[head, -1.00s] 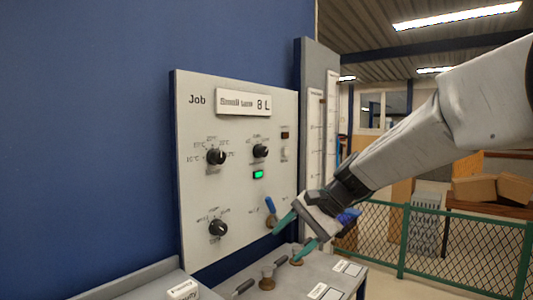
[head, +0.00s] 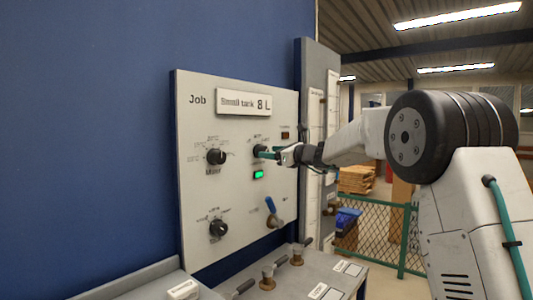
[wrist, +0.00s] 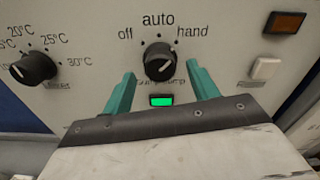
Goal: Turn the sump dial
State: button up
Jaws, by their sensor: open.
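The sump dial (wrist: 160,61) is a black round knob with a white pointer line on the white panel. Its printed positions are off, auto and hand, and its pointer looks turned towards hand. In the head view the dial (head: 259,151) is partly covered by my gripper (head: 270,154). In the wrist view the teal fingers of my gripper (wrist: 162,88) are open, one to the left and one to the right of the dial, with gaps on both sides.
A green lamp (wrist: 161,100) is lit below the dial. A temperature knob (wrist: 33,68) is to the left, an amber lamp (wrist: 285,23) and a white switch (wrist: 265,68) to the right. A blue-handled valve (head: 271,207) sits lower on the panel, above a grey bench (head: 325,272).

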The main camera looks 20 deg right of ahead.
jog(key=x, duration=0.2)
jog(key=shift+w+a, duration=0.15)
jog(key=shift+w, duration=0.1)
